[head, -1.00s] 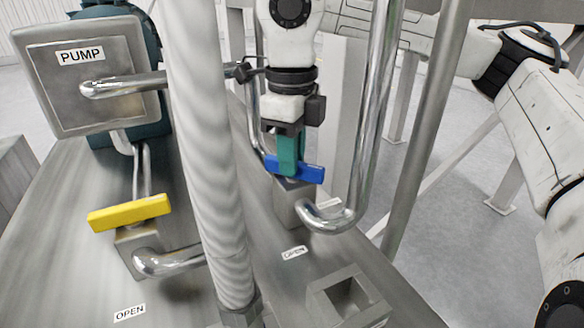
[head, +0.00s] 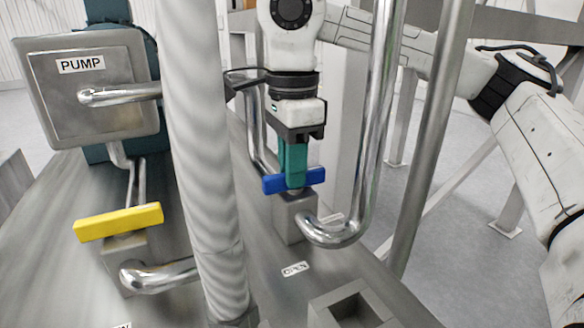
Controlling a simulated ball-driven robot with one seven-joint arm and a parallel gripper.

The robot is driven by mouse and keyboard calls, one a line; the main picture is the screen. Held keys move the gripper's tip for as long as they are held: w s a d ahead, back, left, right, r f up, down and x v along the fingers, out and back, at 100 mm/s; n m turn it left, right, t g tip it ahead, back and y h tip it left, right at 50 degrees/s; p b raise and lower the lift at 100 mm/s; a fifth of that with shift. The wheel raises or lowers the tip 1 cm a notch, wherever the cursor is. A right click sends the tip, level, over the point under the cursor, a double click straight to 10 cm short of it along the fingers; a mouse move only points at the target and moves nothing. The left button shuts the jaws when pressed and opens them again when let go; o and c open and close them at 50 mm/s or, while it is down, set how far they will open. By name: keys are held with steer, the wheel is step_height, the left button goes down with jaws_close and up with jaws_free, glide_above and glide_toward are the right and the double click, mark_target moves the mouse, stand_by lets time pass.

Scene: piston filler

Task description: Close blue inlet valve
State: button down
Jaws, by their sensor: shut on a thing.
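The blue valve handle (head: 312,177) sits on top of a grey valve block (head: 288,218), right of the thick ribbed hose. It lies roughly crosswise in the head view, its right end slightly higher. My gripper (head: 293,178) comes down from above, its green fingers shut on the middle of the blue handle. The fingers hide part of the handle. An "OPEN" label (head: 296,269) lies on the table in front of the block. Another small label beside the block is partly hidden by the bent pipe.
A thick ribbed hose (head: 205,160) stands just left of my gripper. A bent steel pipe (head: 335,236) rises close on the right. A yellow valve handle (head: 118,222) and the pump box (head: 95,85) are at left. A square open fitting (head: 350,305) is in front.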

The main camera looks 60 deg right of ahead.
steer(key=shift+r+n, duration=0.1)
steer(key=shift+n, duration=0.3)
steer(key=c, duration=1.1)
jaws_free()
step_height(320, 180, up, 11)
steer(key=shift+f, duration=0.15)
